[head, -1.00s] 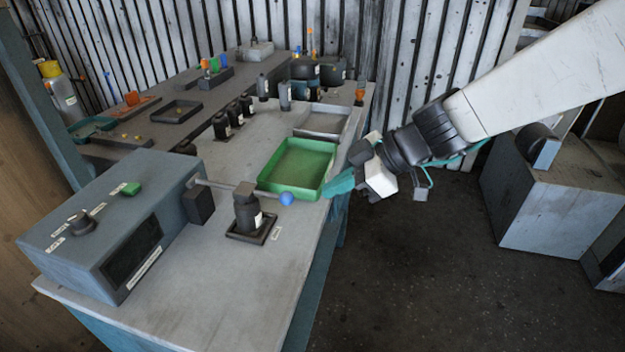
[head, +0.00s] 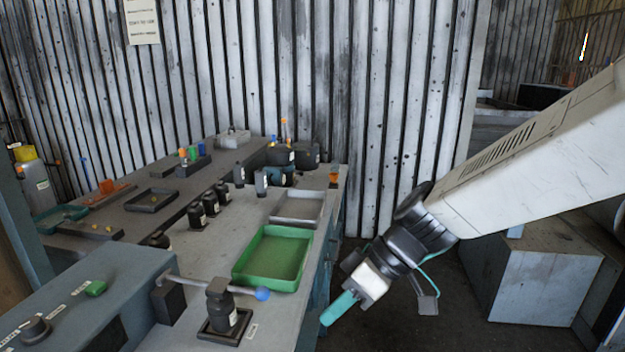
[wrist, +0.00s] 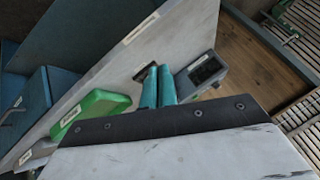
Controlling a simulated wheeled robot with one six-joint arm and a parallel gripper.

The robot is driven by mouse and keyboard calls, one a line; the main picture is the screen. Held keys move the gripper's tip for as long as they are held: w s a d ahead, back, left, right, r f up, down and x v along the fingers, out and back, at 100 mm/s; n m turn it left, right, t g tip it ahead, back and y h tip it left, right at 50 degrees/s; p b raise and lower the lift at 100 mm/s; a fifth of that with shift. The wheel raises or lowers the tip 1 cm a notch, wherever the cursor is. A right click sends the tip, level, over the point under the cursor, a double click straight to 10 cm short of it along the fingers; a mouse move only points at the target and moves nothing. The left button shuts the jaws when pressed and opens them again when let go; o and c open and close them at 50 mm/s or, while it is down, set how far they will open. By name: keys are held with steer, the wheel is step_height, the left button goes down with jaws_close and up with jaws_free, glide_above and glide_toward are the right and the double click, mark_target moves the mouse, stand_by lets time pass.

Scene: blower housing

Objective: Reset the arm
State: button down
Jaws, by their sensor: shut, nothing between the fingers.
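My gripper (head: 338,309) is at the right of the workbench in the head view, off its right edge and pointing down and left. Its teal fingers are together and hold nothing. In the wrist view the two teal fingers (wrist: 158,88) lie side by side in front of the bench top. My white arm comes in from the right in the head view.
A green tray (head: 272,262) lies on the bench (head: 180,338) near its right edge, left of my gripper. A dark bottle (head: 221,305) stands on a small square base, beside a blue-ended lever (head: 262,294). A grey cabinet (head: 540,275) stands at right.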

steer(key=s+d+r+m+t+h, duration=0.1)
steer(key=s+d+r+m+h, duration=0.1)
steer(key=s+d+m, duration=0.2)
steer(key=s+d+r+m+h, duration=0.2)
steer(key=s+d+m+h, duration=0.1)
steer(key=d, duration=0.8)
steer(key=s+d+r+m+t+h, duration=0.1)
steer(key=s+d+r+m+h, duration=0.1)
steer(key=s+d+m, duration=0.3)
steer(key=s+d+h, duration=0.1)
steer(key=s+d, duration=0.1)
steer(key=shift+d+r+t, duration=0.2)
steer(key=shift+d+t, duration=0.1)
steer(key=shift+d, duration=0.1)
